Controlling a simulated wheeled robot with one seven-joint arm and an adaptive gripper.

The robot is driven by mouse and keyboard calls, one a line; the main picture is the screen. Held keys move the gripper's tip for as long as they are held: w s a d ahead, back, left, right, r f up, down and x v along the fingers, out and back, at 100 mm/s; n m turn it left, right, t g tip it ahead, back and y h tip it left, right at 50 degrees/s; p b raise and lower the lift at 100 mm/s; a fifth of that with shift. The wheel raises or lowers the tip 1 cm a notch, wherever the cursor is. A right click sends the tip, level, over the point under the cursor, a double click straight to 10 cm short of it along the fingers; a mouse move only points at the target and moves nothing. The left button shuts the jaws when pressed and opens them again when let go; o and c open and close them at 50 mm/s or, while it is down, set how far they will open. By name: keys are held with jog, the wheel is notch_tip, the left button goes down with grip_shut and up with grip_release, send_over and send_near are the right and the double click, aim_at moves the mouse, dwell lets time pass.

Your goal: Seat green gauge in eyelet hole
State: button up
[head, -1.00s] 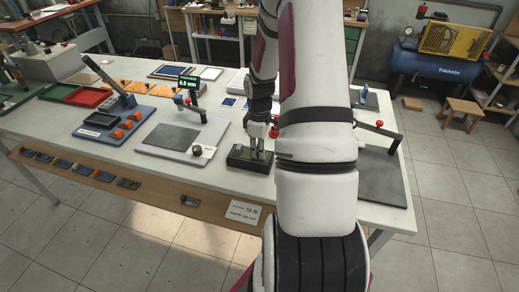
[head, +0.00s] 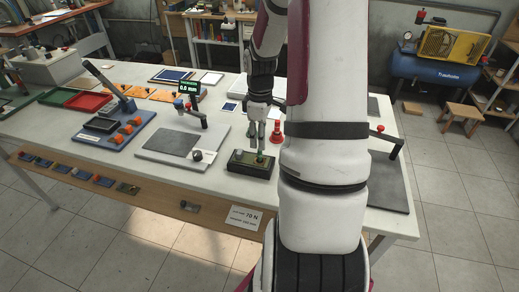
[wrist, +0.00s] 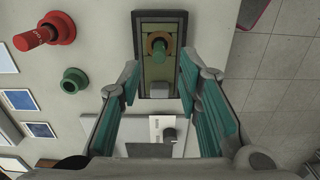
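The green gauge (wrist: 158,54) stands upright in an orange eyelet ring (wrist: 148,42) on the dark fixture block (wrist: 158,16) in the wrist view. How deep it sits cannot be told. In the head view its lower part (head: 260,156) shows on the block (head: 250,168), under my fingers. My gripper (wrist: 158,66) is open, with its teal fingers wide apart on either side of the gauge's line and nothing visible between them. In the head view my gripper (head: 256,140) is just above the block.
A red gauge (wrist: 45,32) and another green round piece (wrist: 74,80) are on the table left of the block in the wrist view. A grey plate with a lever stand (head: 170,140) is left of the block in the head view. The table's front edge is close.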

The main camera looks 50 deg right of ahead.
notch_tip(320, 180, up, 4)
jog(key=shift+r, duration=0.1)
jog(key=a+r+m+t+h, duration=0.2)
jog(key=a+r, duration=1.3)
jog(key=a, duration=0.1)
jog(key=s+a+r+m+t+y, duration=0.1)
jog(key=s+a+r, duration=0.2)
jog(key=s+a, duration=0.2)
jog(key=s+a+r+m+t+y, duration=0.1)
jog(key=s+a+r+t, duration=0.1)
jog(key=s+a, duration=0.3)
jog(key=a+r, duration=0.1)
jog(key=a, duration=0.3)
jog(key=shift+a+t, duration=0.3)
jog(key=shift+w, duration=0.1)
